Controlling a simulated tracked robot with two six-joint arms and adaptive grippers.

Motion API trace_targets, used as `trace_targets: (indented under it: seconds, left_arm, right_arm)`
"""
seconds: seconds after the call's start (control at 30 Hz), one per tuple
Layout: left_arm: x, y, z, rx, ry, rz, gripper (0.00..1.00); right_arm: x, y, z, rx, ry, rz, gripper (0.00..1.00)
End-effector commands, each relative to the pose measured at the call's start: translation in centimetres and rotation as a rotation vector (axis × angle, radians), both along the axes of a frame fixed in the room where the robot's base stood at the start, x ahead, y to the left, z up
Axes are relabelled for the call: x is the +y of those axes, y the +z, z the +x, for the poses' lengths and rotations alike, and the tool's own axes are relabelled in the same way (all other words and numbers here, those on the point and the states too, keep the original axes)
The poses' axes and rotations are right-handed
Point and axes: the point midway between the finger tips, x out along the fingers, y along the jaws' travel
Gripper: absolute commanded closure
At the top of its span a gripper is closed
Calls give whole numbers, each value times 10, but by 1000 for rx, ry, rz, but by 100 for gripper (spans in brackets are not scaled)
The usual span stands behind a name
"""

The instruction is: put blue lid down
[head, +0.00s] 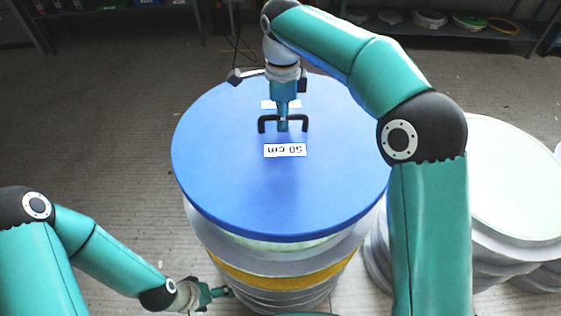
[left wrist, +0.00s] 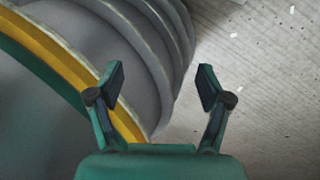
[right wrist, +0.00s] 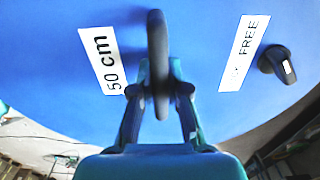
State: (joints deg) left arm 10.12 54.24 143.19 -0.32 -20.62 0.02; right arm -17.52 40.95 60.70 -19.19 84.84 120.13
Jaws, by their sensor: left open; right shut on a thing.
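The round blue lid (head: 235,180) covers the top of a grey stack of moulds (head: 285,292) with a yellow band. Its label reads "50 cm". A pale rim shows under the lid's front edge; I cannot tell whether the lid rests on it or hangs just above. My right gripper (head: 283,122) is shut on the lid's black handle (right wrist: 158,60), which sits between its fingers in the right wrist view. My left gripper (head: 218,293) is open and empty, low beside the stack's left side. In the left wrist view its fingers (left wrist: 160,88) are apart near the grey ribbed wall (left wrist: 90,40).
Another stack with a pale round top (head: 515,180) stands at the right, close to the first. Shelves with colourful items (head: 445,22) line the back. The concrete floor (head: 95,110) is clear at the left.

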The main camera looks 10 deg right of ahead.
Motion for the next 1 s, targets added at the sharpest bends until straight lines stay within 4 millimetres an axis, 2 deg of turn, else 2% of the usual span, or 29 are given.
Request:
trace_targets:
  seconds: [0.03,0.2,0.4,0.67,0.9,1.0]
  left_arm:
    - [0,-4,0,0,0,0,22]
    - [0,-7,0,0,0,0,22]
    - [0,-7,0,0,0,0,22]
    - [0,-7,0,-1,0,0,22]
    - [0,-6,0,-1,0,0,22]
    - [0,-6,0,-1,0,0,22]
  right_arm:
    - [0,-14,-1,2,0,-1,100]
    - [0,-55,0,2,0,-1,100]
    - [0,-92,0,0,-1,0,100]
    - [0,-110,1,-2,-1,1,100]
    - [0,-140,0,-1,0,0,100]
    - [0,-147,0,-1,-1,1,100]
